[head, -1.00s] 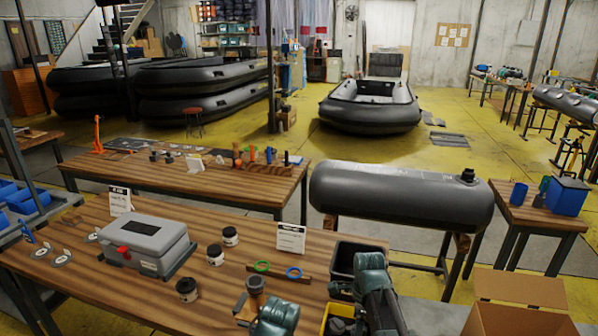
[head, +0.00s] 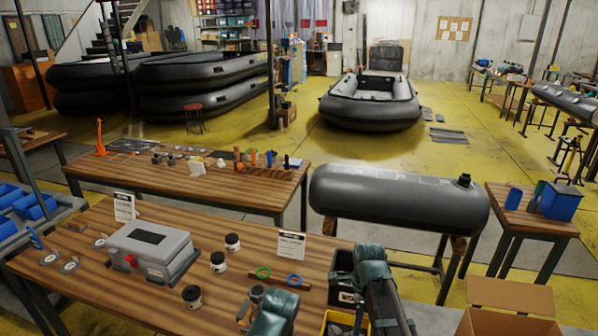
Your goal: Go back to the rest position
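Neither gripper's fingertips can be made out in the head view. A teal part of my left arm shows at the bottom middle, over the front edge of the workbench (head: 120,281). A teal and dark part of my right arm shows to its right, in front of a black bin (head: 341,290) and a yellow bin (head: 334,318). Whether either gripper holds anything is hidden.
The workbench carries a grey case (head: 152,249), several dark jars (head: 192,297), a green ring (head: 263,273) and a blue ring (head: 295,281). A grey inflatable tube (head: 395,200) lies behind. An open cardboard box (head: 510,308) stands at lower right.

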